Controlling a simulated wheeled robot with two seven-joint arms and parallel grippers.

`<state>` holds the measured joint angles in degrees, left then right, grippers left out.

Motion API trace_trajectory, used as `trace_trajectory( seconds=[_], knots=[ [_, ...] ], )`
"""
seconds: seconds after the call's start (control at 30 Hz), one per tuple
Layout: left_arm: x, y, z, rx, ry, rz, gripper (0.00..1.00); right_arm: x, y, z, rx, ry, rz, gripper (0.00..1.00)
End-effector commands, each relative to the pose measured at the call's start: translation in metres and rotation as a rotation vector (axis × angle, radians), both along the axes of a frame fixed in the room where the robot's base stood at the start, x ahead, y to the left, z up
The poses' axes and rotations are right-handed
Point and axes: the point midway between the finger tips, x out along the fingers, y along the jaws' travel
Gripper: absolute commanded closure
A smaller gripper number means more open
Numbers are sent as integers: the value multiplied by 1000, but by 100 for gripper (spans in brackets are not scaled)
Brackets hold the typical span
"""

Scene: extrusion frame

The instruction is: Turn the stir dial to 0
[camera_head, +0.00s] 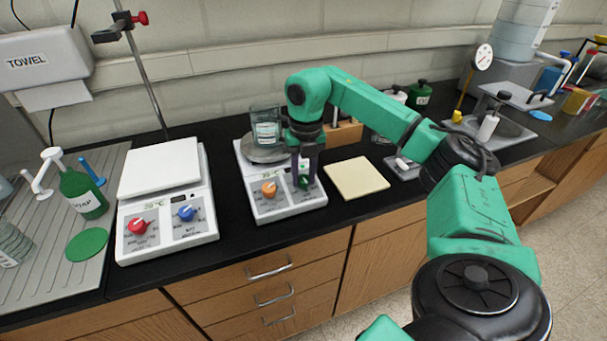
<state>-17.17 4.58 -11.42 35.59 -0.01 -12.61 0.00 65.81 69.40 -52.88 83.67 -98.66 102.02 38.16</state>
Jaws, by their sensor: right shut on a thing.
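The stirrer (285,209) is a white unit with a round grey top plate and two dials on its sloping front. Its left dial (268,188) is orange. Its right dial (304,182) is green and partly hidden by my right gripper (304,177). The fingers point down and are shut on this green dial. The dial's pointer and the small print around it are too small to read. A glass beaker (265,128) with a label stands on the top plate, close to my right wrist. My left gripper is not in view.
A second white hotplate (165,204) with red and blue dials stands to the left, near a clamp stand (145,70). A cream pad (357,178) lies to the right. A green soap bottle (82,195) stands on the drainboard. The black counter's front strip is clear.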

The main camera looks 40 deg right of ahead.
Motion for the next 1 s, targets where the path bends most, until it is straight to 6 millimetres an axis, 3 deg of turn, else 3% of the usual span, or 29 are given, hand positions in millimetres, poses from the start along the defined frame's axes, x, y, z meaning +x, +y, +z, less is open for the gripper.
trace_trajectory(
  seconds=[0.37, 1.0],
  knots=[
    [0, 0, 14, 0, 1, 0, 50, 1, 0, 4, -35, 12, 173, 100],
    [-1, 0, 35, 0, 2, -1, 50, 1, 2, 3, -155, 51, 756, 100]
  ],
)
